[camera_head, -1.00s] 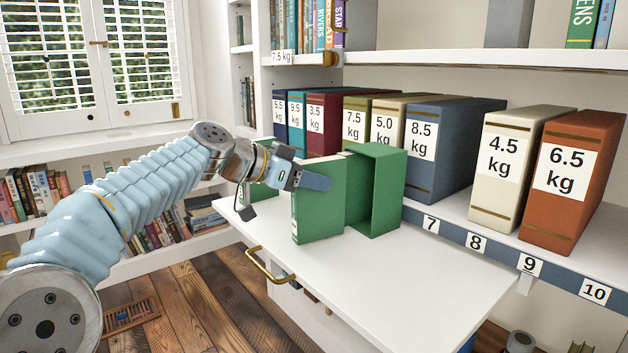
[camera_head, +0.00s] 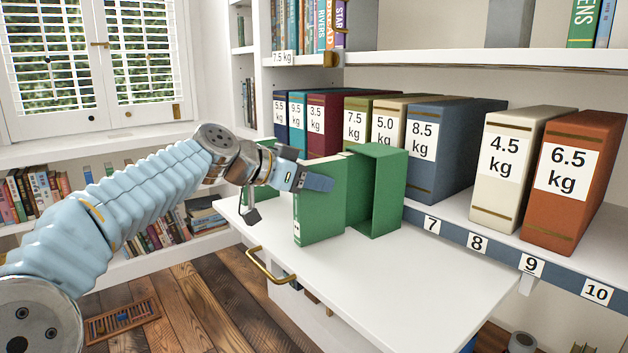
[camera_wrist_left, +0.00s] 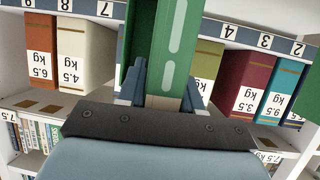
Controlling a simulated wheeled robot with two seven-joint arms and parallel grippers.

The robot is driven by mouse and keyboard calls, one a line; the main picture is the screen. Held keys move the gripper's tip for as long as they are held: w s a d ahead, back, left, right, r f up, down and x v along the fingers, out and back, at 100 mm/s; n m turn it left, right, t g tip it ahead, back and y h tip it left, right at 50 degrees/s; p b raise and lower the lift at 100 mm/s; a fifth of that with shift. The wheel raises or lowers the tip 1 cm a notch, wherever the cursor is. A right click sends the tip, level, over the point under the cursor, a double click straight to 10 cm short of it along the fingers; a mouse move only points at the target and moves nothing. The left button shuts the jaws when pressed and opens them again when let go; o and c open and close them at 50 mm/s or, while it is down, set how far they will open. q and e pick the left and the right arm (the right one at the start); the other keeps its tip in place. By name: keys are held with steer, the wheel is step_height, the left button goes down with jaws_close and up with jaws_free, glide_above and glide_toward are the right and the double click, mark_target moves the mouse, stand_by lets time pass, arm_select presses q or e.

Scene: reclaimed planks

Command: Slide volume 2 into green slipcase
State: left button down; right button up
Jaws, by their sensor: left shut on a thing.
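My left gripper (camera_head: 308,180) is shut on a green volume (camera_head: 318,208), which stands upright over the white pull-out board (camera_head: 400,290). In the left wrist view the volume's green spine (camera_wrist_left: 178,45) with pale marks lies between the two fingers (camera_wrist_left: 163,95); I cannot read its number. The green slipcase (camera_head: 384,195) stands upright just right of and behind the held volume. The volume overlaps it in the head view, so I cannot tell whether its edge is inside. Another green thing (camera_head: 262,188) stands partly hidden behind my gripper. My right gripper is out of view.
Weight-labelled volumes stand on the shelf behind, including a blue one (camera_head: 448,150), a cream one (camera_head: 512,170) and an orange one (camera_head: 573,185). A brass handle (camera_head: 265,266) is on the board's front edge. The board's right front is clear.

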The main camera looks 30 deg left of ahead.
arm_select(q)
steer(key=shift+b, duration=0.4)
stand_by(0.5)
steer(key=shift+w+d+r, duration=0.1)
steer(key=shift+w+d, duration=0.25)
steer(key=shift+w, duration=0.05)
stand_by(0.4)
steer(key=c, duration=0.7)
jaws_free()
steer(key=p+v, duration=0.2)
steer(key=v, duration=1.1)
steer(key=shift+s+a+r, duration=0.15)
steer(key=shift+s+a, duration=0.05)
steer(key=shift+s, duration=0.05)
